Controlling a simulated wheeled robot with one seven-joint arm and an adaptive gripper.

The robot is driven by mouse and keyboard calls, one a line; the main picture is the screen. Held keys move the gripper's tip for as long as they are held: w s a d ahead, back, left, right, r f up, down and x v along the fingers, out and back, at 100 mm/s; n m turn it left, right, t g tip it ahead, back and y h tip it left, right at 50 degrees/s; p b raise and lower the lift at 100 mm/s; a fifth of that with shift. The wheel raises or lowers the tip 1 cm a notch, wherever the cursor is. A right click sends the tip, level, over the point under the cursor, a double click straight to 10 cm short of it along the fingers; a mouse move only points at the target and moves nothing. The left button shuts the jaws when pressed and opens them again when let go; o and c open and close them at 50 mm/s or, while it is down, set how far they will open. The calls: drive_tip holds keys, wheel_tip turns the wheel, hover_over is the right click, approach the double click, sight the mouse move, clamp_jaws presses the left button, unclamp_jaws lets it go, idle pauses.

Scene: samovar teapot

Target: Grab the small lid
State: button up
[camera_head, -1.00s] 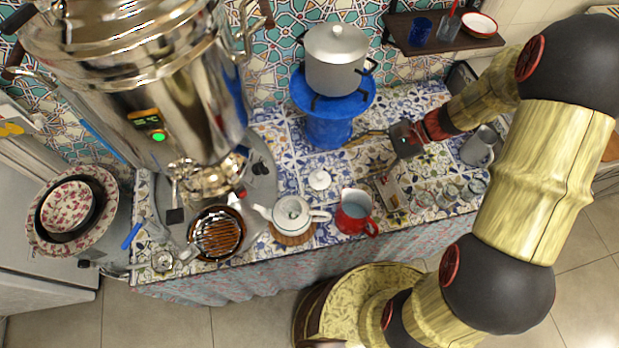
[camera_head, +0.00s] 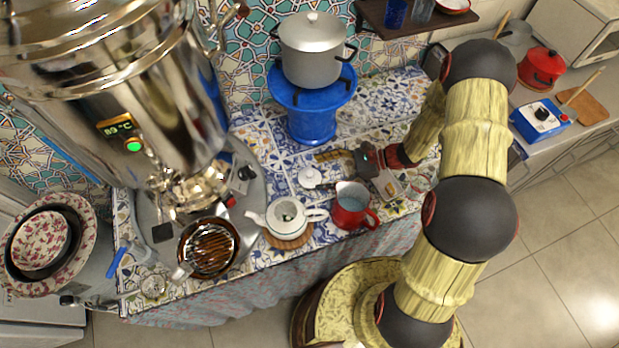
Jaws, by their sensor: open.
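The small white lid (camera_head: 309,178) lies on the patterned tile counter, behind the white teapot (camera_head: 287,216). The teapot is open on top and stands on a round wooden trivet (camera_head: 287,240). My gripper (camera_head: 326,169) is open and comes in low from the right, with its fingers pointing left toward the lid. The fingertips are right beside the lid. I cannot tell whether they touch it or lie around it.
A blue stand (camera_head: 312,125) with a grey pot (camera_head: 312,60) is behind the lid. The large steel samovar (camera_head: 150,110) fills the left. Some glassware sits under my arm.

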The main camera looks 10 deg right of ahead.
sight(312, 174)
drive_tip(key=b+x, duration=0.1)
drive_tip(key=x, duration=0.3)
drive_tip(key=shift+a+r, duration=0.1)
drive_tip(key=shift+a, duration=0.15)
drive_tip(key=shift+c, duration=0.6)
drive_tip(key=c, duration=1.4)
clamp_jaws()
drive_tip(key=shift+s, duration=0.1)
